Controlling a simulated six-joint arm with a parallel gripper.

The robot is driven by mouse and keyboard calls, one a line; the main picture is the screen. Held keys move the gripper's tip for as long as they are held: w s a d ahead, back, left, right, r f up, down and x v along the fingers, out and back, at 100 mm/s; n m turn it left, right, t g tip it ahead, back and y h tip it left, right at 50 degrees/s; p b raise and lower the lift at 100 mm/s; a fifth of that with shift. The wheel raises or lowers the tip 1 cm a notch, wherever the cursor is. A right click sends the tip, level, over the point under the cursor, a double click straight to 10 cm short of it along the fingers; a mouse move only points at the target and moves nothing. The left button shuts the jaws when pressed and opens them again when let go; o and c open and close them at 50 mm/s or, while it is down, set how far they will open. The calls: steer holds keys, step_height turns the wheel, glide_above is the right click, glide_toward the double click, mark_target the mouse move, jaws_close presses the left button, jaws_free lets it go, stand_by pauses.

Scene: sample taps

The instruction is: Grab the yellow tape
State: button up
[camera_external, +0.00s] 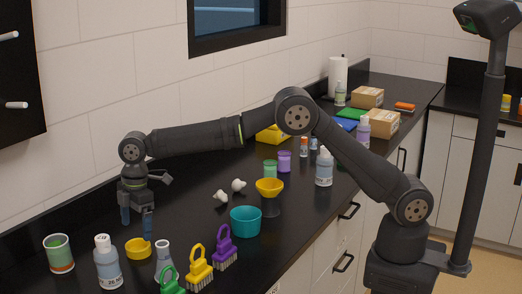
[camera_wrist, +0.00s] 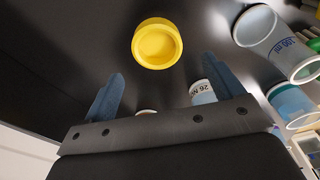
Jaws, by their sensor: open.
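The yellow tape (camera_external: 138,249) is a short round yellow ring lying flat on the black counter at the front left. It also shows in the wrist view (camera_wrist: 157,43), at the top middle, just beyond the fingertips. My gripper (camera_external: 136,231) is open and empty, pointing down with its two blue fingers apart.
A white-capped bottle (camera_external: 108,264) and a green-orange jar (camera_external: 59,254) stand left of the tape. A flask (camera_external: 163,262) stands close on its right, then green, yellow (camera_external: 199,270) and purple brushes. A teal bowl (camera_external: 245,220) is further right. The counter behind the tape is clear.

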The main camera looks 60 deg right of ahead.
mark_target(137, 240)
steer(key=shift+w+f, duration=0.15)
steer(key=shift+f, duration=2.65)
steer(key=c, duration=1.1)
